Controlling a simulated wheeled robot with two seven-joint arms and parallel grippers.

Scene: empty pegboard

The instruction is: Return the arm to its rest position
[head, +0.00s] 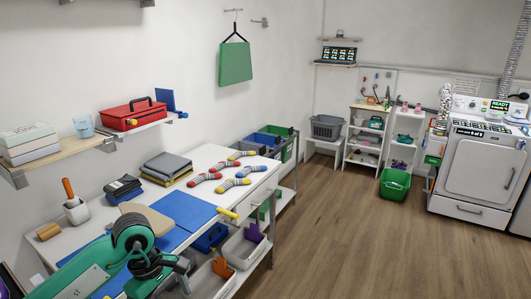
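My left arm, green and black, comes in at the bottom left, over the front left part of the white worktable (208,157). It is bent, with its elbow-like joint raised above the blue mat (183,209). My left gripper (180,272) is at the lower end of that arm, near the table's front edge. Its fingers are small and dark, and I cannot make out whether they are open or shut. I see nothing clearly held in it. My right arm and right gripper are not in view.
Several striped socks (235,170) and folded cloths (166,166) lie on the worktable. Bins (243,247) sit below its front edge. A wall shelf holds a red toolbox (132,114). A green basket (394,184) and a washer (482,165) stand across the open wooden floor (340,230).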

